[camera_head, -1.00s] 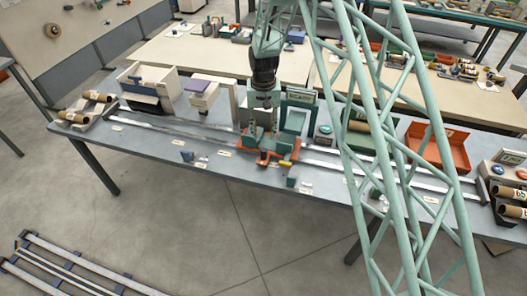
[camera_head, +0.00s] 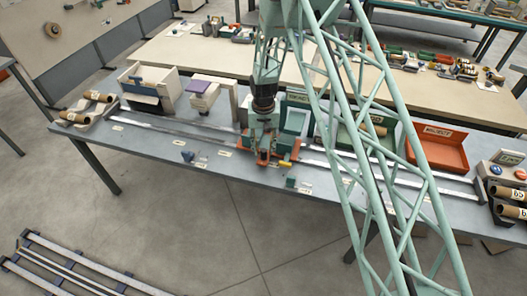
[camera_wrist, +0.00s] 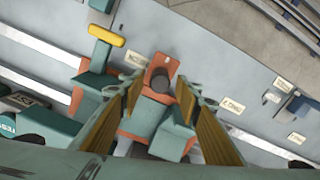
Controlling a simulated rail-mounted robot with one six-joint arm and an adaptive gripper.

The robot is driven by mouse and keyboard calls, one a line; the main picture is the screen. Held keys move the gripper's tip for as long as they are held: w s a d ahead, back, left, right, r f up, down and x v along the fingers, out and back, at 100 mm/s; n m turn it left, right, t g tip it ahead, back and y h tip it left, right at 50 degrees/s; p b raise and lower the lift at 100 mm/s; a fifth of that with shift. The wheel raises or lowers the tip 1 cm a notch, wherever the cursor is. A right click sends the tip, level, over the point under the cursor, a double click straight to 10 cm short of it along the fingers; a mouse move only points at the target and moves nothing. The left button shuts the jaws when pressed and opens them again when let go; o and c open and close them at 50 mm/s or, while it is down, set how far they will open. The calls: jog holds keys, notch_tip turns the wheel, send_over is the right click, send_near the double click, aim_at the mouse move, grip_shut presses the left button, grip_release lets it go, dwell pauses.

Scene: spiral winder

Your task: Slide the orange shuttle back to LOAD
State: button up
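The orange shuttle (camera_head: 291,154) sits on the metal rail (camera_head: 190,132) near the middle of the grey bench, with teal blocks on it. In the wrist view its orange front tab (camera_wrist: 160,68) carries a dark round knob (camera_wrist: 160,86). My gripper (camera_head: 264,164) is low over the front of the shuttle. In the wrist view my gripper (camera_wrist: 159,90) is open, its two fingers on either side of the knob with gaps showing. Whether a finger touches the shuttle cannot be told. A yellow-topped lever (camera_wrist: 106,34) stands beside it. The small label cards are not clearly legible.
A cream bin (camera_head: 150,83) and tube rack (camera_head: 88,108) stand at the left. An orange reject bin (camera_head: 437,150) and a green tray stand at the right, partly behind my arm. A small blue block (camera_head: 187,156) lies in front of the rail.

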jog(key=shift+f, duration=0.95)
jog(key=shift+c, duration=0.7)
grip_shut()
jog(key=shift+w+a, duration=0.1)
jog(key=shift+a, duration=0.05)
